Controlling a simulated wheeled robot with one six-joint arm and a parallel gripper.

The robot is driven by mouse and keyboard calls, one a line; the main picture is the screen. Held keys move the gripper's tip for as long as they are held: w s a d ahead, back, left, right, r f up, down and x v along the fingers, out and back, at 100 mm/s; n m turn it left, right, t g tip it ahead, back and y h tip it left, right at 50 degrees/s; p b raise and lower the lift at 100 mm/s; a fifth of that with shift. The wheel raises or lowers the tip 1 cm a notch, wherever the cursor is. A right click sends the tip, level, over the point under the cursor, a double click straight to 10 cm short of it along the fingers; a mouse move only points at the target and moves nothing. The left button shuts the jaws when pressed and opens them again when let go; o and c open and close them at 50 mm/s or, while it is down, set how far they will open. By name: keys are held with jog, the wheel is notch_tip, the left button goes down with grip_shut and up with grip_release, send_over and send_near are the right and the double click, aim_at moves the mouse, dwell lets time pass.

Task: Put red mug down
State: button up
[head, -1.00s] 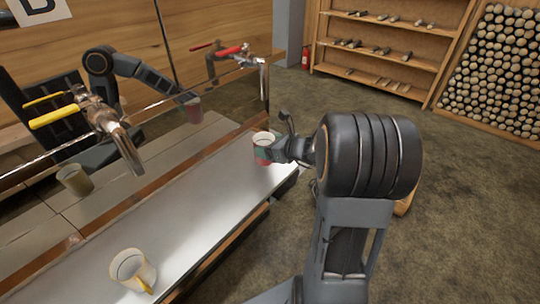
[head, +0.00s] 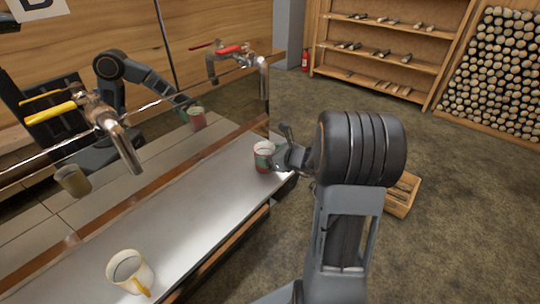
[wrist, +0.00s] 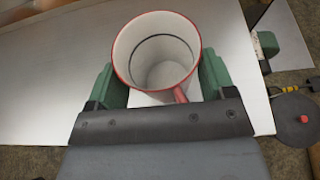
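The red mug (head: 264,160) is upright over the far end of the metal counter, near its right edge. It has a red rim and a pale, empty inside. My gripper (head: 273,157) is at its right side. In the wrist view the mug (wrist: 156,55) sits between the green finger pads of my gripper (wrist: 163,85), which look shut on it. Its red handle points toward my palm. Its base is at or just above the counter; the exact contact is hidden.
A cream mug with a yellow handle (head: 129,272) stands at the near end of the counter (head: 195,215). Taps with yellow (head: 50,115) and red (head: 228,50) handles rise along the left, before a reflective panel. A wooden crate (head: 402,196) is on the floor. The counter's middle is clear.

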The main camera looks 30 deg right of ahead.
jog(key=o, duration=0.4)
jog(key=shift+s+d+r+p, duration=0.1)
jog(key=shift+s+r+p, duration=0.05)
jog(key=shift+r+p, duration=0.2)
jog(key=p+v, duration=0.1)
jog(key=v, duration=1)
jog(key=s+a+n+g+h, duration=0.2)
jog(key=a+n, duration=0.3)
jog(key=n, duration=0.5)
jog(key=s+a+n+g+h, duration=0.1)
jog(key=s+a+n+g, duration=0.3)
jog(key=n, duration=0.6)
jog(key=s+a+n+g+h, duration=0.2)
jog(key=s+a+n, duration=0.3)
jog(key=n, duration=0.6)
jog(key=shift+s+a+r+g+h, duration=0.1)
jog(key=shift+a+r+g+h, duration=0.15)
jog(key=shift+a+g, duration=0.45)
